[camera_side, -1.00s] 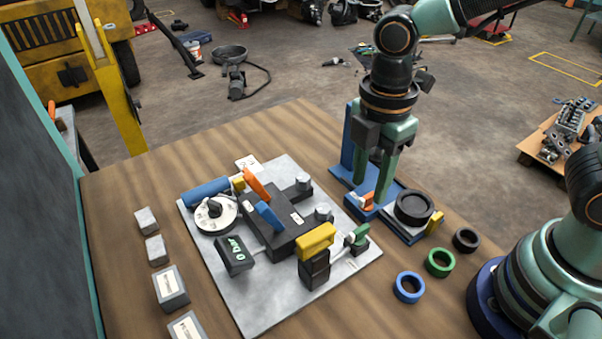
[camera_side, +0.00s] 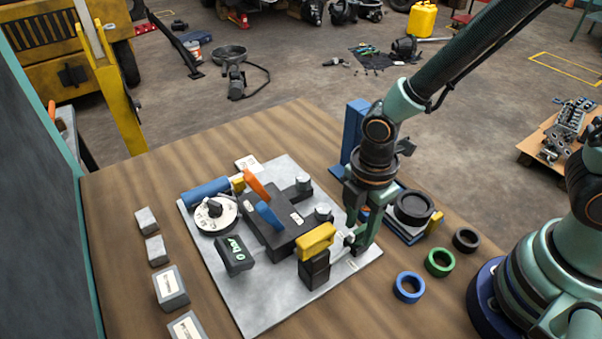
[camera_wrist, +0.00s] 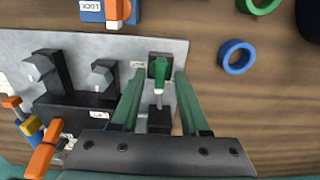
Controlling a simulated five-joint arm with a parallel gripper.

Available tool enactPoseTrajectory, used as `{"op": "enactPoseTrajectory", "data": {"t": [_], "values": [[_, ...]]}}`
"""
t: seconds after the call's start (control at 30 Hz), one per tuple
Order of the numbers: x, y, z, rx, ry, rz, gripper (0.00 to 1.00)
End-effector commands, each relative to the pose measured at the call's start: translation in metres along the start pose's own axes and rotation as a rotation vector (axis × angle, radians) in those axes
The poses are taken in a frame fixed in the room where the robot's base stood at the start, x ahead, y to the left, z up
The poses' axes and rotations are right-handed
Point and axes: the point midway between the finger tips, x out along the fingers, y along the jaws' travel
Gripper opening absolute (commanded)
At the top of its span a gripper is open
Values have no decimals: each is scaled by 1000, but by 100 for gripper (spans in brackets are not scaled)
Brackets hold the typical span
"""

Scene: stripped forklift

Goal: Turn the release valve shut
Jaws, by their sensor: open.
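A small valve with a green handle (camera_wrist: 160,76) stands at the near right edge of a grey metal plate (camera_side: 258,305); I take it to be the release valve. My gripper (camera_side: 359,244) is low over that corner, pointing down. In the wrist view its two green fingers (camera_wrist: 159,82) are open, one on each side of the green handle, with gaps visible. Contact cannot be told. In the side view the fingers mostly hide the valve. A black block with a yellow top (camera_side: 315,240) stands just left of the gripper.
The plate also bears a black manifold with an orange lever (camera_side: 256,184) and a blue lever (camera_side: 268,216), a dial (camera_side: 217,214) and a pressure display (camera_side: 236,254). Blue (camera_side: 408,287) and green (camera_side: 440,263) rings lie at the right. A blue stand (camera_side: 355,135) rises behind.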

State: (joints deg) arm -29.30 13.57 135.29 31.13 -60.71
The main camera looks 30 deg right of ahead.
Motion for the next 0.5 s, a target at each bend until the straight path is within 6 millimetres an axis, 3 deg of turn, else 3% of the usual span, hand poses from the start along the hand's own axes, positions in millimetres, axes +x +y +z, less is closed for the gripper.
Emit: {"op": "enactPoseTrajectory", "data": {"t": [0.13,0.23,0.27,0.5], "values": [[0,0,0,0,0,0,45],[0,0,0,0,0,0,7],[0,0,0,0,0,0,0],[0,0,0,4,0,0,0]]}}
